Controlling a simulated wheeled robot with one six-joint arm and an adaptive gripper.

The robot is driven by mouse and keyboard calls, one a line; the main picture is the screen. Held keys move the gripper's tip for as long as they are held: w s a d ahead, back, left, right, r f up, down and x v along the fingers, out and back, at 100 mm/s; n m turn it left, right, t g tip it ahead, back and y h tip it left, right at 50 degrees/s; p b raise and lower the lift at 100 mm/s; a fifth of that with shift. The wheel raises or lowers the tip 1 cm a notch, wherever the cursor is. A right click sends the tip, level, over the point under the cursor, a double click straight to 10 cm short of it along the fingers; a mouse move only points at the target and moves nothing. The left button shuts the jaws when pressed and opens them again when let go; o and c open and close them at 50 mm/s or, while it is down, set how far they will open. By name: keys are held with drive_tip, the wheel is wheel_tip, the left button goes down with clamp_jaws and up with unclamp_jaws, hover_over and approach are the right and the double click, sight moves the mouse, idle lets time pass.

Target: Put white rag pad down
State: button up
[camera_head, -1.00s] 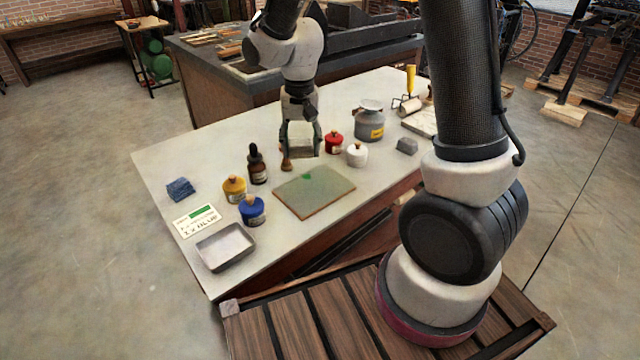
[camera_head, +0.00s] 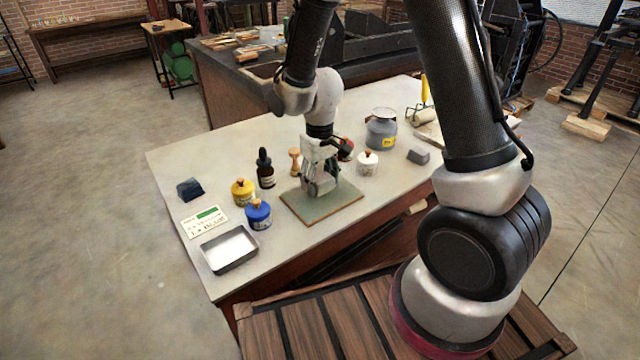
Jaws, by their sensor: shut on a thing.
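My gripper (camera_head: 321,186) is shut on the white rag pad (camera_head: 320,177), which shows only in part between the fingers. The gripper points down over the middle of the flat board (camera_head: 296,204) with a greenish top. The pad is low over the board; I cannot tell whether it touches it. The fingers hide the green patch seen on the board earlier.
A wooden-handled tool (camera_head: 294,161) and a dark bottle (camera_head: 266,172) stand left of the gripper. Yellow (camera_head: 243,193), blue (camera_head: 258,214) and white (camera_head: 367,165) jars stand nearby. A metal tray (camera_head: 230,249), card (camera_head: 205,221) and dark blue cloth (camera_head: 190,189) lie at left.

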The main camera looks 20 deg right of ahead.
drive_tip(key=shift+f, duration=0.65)
drive_tip(key=shift+f, duration=0.25)
drive_tip(key=o, duration=1.1)
drive_tip(key=shift+f, duration=0.1)
drive_tip(key=shift+o, duration=0.2)
